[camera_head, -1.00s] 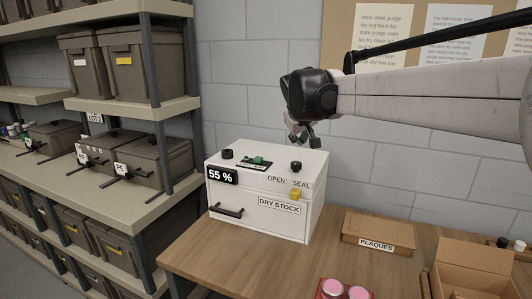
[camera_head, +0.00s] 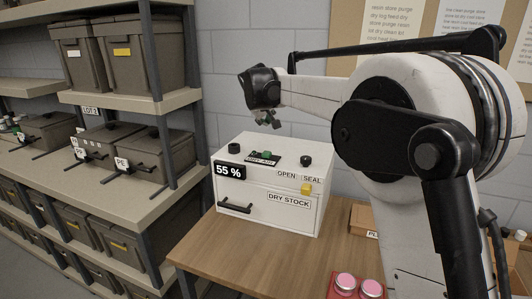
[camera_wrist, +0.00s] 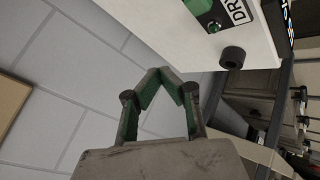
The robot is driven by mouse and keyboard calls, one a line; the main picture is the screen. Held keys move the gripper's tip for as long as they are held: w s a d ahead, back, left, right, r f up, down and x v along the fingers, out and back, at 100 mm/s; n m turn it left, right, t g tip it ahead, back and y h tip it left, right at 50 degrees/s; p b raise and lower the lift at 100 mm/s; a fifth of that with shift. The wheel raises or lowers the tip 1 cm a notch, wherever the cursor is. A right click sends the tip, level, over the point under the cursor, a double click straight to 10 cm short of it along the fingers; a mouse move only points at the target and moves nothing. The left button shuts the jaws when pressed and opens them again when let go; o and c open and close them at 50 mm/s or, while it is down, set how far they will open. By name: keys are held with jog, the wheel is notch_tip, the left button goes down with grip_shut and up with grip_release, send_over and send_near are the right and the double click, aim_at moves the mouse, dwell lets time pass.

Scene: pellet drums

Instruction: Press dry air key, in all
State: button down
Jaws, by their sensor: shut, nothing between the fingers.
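The white dry stock box (camera_head: 240,195) stands on the wooden table. On its top is a green key (camera_head: 266,154) on a dark labelled plate, between two black knobs (camera_head: 234,148) and (camera_head: 306,160). Its front shows a 55 % display (camera_head: 229,172), a yellow slider (camera_head: 307,188) under OPEN and SEAL, and a drawer handle (camera_head: 235,208). My gripper (camera_head: 268,122) is shut and empty, above the back of the box top, apart from it. In the wrist view, my gripper (camera_wrist: 164,76) shows with the green key (camera_wrist: 199,5) and a black knob (camera_wrist: 232,57) beyond it.
Shelves with lidded bins (camera_head: 126,145) stand at the left. A brown plaques box (camera_head: 362,218), largely hidden by my arm, lies right of the dry stock box. Pink-topped jars (camera_head: 345,282) sit at the table's front. A block wall is behind.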

aim_at(266, 153)
jog(key=shift+f, duration=0.1)
jog(key=shift+f+b, duration=2.4)
jog(key=shift+f, duration=1.95)
jog(key=shift+f, duration=0.4)
jog(key=shift+f+b, duration=0.6)
jog(key=shift+r, duration=0.1)
jog(key=shift+r+p, duration=0.55)
jog(key=shift+r, duration=0.4)
jog(key=shift+r, duration=0.15)
jog(key=shift+r+p, duration=1.3)
jog(key=shift+r, duration=1.05)
